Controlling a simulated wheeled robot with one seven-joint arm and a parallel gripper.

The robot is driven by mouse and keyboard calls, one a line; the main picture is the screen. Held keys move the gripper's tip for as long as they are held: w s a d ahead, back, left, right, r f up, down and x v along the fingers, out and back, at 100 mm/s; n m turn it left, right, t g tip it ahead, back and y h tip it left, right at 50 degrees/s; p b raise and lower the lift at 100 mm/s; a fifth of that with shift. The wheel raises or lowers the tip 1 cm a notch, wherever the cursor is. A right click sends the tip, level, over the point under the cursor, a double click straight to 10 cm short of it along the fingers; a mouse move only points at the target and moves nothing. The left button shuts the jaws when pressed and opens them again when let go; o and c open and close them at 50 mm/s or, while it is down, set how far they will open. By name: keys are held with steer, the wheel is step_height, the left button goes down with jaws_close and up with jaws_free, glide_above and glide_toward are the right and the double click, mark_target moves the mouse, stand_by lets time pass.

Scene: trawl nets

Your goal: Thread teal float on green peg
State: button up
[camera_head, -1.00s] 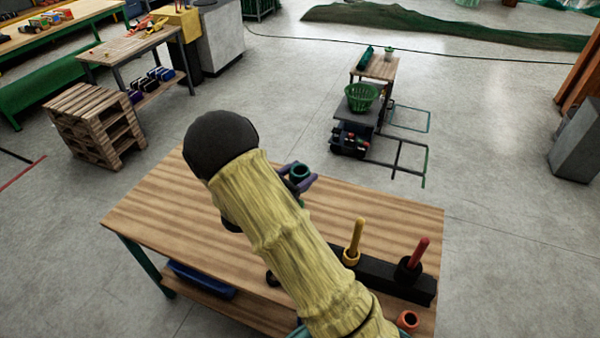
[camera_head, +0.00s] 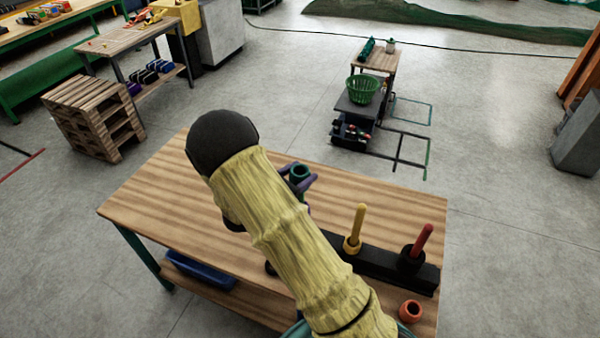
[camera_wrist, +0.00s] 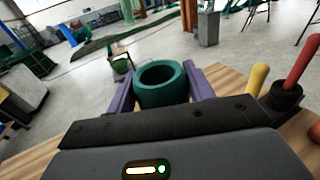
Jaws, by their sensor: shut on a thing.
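My gripper (camera_head: 300,181) is shut on the teal float (camera_head: 299,172), a short thick ring. In the wrist view the float (camera_wrist: 162,84) sits between my two purple fingers (camera_wrist: 162,90), its hole facing up and tilted toward the camera. It is held above the wooden table.
A black rack (camera_head: 375,267) on the table (camera_head: 160,205) carries a yellow peg (camera_head: 358,225) and a red peg (camera_head: 422,241), each with a ring at its foot. An orange float (camera_head: 410,309) lies at the near right. The table's left part is clear.

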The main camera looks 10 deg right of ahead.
steer(key=shift+f+b, duration=1.6)
steer(key=shift+f, duration=0.75)
steer(key=o, duration=1.1)
steer(key=shift+c, duration=0.2)
steer(key=f+b+v, duration=0.1)
steer(key=b+v, duration=0.3)
steer(key=v, duration=1.3)
steer(key=shift+a+r, duration=0.2)
steer(key=shift+r, duration=0.25)
